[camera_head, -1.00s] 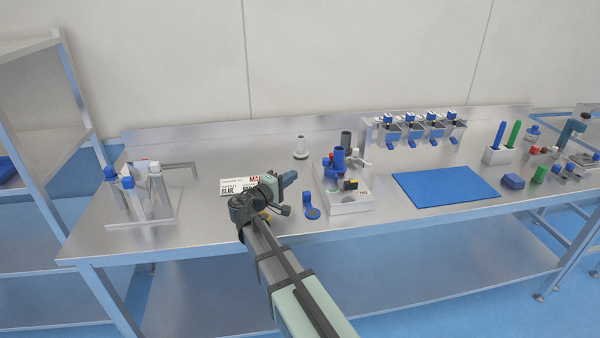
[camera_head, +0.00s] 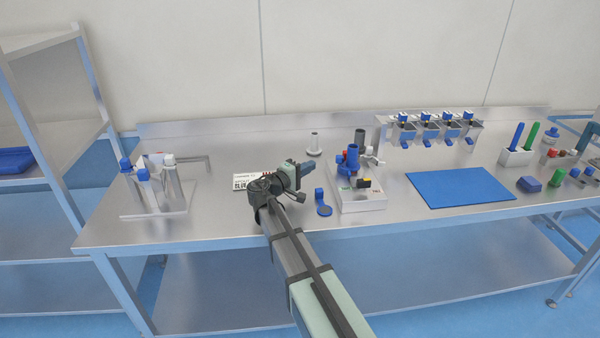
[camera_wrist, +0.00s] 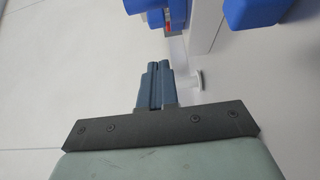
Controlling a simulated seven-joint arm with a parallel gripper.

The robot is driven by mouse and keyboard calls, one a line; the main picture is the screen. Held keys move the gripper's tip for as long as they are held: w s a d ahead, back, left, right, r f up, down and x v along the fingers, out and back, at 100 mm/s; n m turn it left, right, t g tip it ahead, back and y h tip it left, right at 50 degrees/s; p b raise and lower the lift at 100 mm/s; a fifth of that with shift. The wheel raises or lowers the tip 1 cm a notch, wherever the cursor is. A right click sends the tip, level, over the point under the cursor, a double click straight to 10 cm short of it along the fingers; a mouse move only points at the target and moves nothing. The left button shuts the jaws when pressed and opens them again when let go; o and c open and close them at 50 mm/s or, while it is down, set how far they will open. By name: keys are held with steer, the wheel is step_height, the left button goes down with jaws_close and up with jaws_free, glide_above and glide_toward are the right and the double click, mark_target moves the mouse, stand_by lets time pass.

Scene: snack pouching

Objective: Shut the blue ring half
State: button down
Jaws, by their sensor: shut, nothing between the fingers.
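A blue upright funnel-like part (camera_head: 352,157) stands on the small white-topped device near the middle of the bench, with smaller blue and red parts low at its left. I cannot tell from this distance which blue part is the ring half, or whether it is open. My gripper (camera_head: 308,170) is shut and empty, left of the device and apart from it, pointing towards it. In the wrist view my closed fingers (camera_wrist: 156,86) are at the centre. Blue parts (camera_wrist: 150,5) with a red spot lie ahead, and a larger blue block (camera_wrist: 254,12) is at upper right, both cut off by the edge.
A printed sign (camera_head: 243,180) is behind my arm. Bottles on a tray (camera_head: 135,211) stand at left. A blue mat (camera_head: 460,187) lies at right, with dispensers (camera_head: 428,128) behind it.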

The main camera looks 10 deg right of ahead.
mark_target(341, 160)
steer(key=d, duration=0.1)
steer(key=w+d, duration=0.1)
steer(key=d, duration=0.3)
steer(key=shift+w, duration=0.35)
steer(key=shift+s+d, duration=0.1)
steer(key=shift+d, duration=0.8)
steer(key=shift+s+d, duration=0.3)
steer(key=shift+d, duration=0.25)
steer(key=shift+s+d, duration=0.25)
steer(key=shift+d, duration=0.3)
